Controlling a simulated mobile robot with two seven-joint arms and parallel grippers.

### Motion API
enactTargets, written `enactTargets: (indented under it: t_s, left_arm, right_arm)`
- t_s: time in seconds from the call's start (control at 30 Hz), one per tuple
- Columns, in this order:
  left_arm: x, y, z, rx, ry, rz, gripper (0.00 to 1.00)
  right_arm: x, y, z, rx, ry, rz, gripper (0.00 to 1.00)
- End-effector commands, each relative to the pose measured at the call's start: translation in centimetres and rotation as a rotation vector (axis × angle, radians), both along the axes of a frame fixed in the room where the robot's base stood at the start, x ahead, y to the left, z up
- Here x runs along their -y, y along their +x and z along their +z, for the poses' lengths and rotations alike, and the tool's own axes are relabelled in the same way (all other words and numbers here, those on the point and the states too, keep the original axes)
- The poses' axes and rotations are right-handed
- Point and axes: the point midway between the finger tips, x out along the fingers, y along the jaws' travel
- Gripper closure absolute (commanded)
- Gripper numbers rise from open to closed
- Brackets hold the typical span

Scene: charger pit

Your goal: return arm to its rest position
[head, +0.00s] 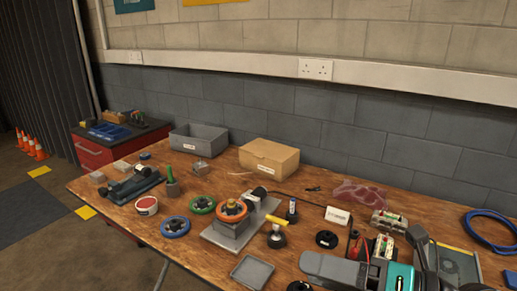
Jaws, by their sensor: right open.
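My right arm comes in at the bottom right, low over the front right of the wooden workbench (120,205). Its dark gripper (430,258) is beside a teal-banded part of the arm. The gripper is open, and I see nothing held between its fingers. The arm hides part of the bench's front right. My left arm and gripper are not in view.
A grey block fixture (232,230) carrying an orange ring stands mid-bench. A cardboard box (269,158) and grey bin (198,140) stand behind. A blue cable coil (490,231) lies right.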

Motion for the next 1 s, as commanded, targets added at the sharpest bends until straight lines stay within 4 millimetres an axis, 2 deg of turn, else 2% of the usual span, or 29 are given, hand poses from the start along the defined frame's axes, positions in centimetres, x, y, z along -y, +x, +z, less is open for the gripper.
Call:
enactTargets:
  t_s: [0.03, 0.1, 0.2, 0.27, 0.37, 0.47, 0.53, 0.63, 0.7, 0.8, 1.0]
  left_arm:
    - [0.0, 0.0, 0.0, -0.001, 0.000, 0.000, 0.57]
    - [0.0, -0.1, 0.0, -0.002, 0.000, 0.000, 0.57]
    - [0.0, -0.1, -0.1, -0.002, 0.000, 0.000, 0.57]
    - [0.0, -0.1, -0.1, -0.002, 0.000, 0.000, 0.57]
    - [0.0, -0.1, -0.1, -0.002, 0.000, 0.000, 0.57]
    - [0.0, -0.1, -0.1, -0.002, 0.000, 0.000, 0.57]
    - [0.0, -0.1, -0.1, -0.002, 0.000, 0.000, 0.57]
    - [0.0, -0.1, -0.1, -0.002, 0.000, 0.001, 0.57]
    - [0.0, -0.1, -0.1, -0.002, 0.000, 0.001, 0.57]
    - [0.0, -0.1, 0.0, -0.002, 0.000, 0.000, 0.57]
    - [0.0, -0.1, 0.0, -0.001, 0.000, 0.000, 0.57]
  right_arm:
    - [-0.1, 0.3, 1.9, -0.009, 0.154, -0.049, 0.36]
    - [0.8, 1.1, 4.4, -0.030, 0.358, -0.135, 0.36]
    - [3.3, 2.5, 6.6, -0.087, 0.630, -0.291, 0.36]
    - [5.4, 3.4, 6.9, -0.138, 0.780, -0.402, 0.36]
    - [9.2, 4.7, 5.9, -0.248, 1.000, -0.609, 0.36]
    - [12.8, 5.3, 2.8, -0.393, 1.176, -0.839, 0.36]
    - [14.8, 5.0, -0.3, -0.518, 1.271, -1.009, 0.36]
    - [16.5, 3.5, -5.6, -0.726, 1.358, -1.253, 0.36]
    - [16.8, 1.7, -9.2, -0.878, 1.380, -1.407, 0.36]
    - [16.4, -0.9, -13.1, -1.069, 1.371, -1.578, 0.36]
    - [14.4, -5.8, -17.8, -1.376, 1.289, -1.794, 0.36]
